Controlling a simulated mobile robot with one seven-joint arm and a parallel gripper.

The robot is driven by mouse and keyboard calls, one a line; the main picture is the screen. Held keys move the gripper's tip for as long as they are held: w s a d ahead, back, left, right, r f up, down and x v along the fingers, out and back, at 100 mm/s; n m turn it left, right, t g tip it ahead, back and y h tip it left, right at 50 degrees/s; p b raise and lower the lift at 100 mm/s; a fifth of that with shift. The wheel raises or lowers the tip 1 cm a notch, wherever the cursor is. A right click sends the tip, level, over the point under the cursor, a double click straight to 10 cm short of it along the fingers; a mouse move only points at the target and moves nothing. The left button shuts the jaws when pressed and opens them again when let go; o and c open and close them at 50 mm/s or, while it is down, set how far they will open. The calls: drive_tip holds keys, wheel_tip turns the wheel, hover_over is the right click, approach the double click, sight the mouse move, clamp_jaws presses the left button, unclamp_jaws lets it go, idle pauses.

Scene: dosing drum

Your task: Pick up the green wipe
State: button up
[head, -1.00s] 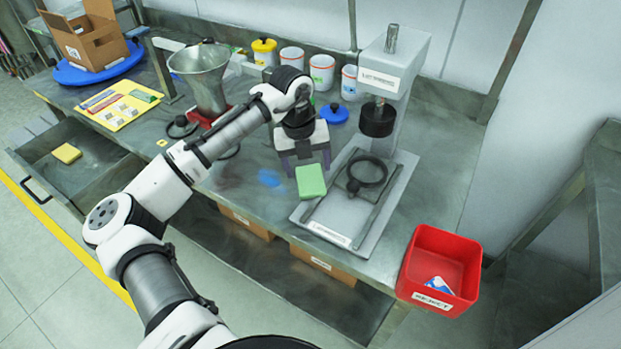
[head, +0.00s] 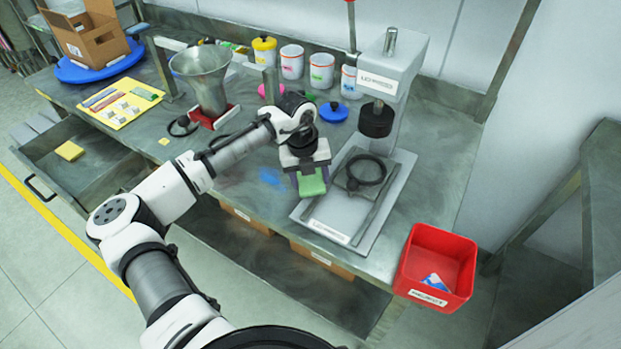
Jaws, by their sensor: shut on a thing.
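The green wipe (head: 312,186) is a small green pad near the front edge of the bench, just left of the grey press base. My gripper (head: 311,176) is right over it, with its fingers down on either side, and is shut on the wipe. The gripper hides the wipe's back part. I cannot tell whether the wipe still touches the bench top.
The press (head: 376,120) and its base plate (head: 335,232) stand close on the right. A red reject bin (head: 437,262) hangs at the bench's right end. A metal funnel (head: 208,85), several white canisters and a blue lid (head: 333,112) stand behind.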

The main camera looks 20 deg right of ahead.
sight(310, 181)
wheel_tip(310, 181, up, 20)
drive_tip(key=b, duration=0.3)
drive_tip(key=shift+b, duration=0.4)
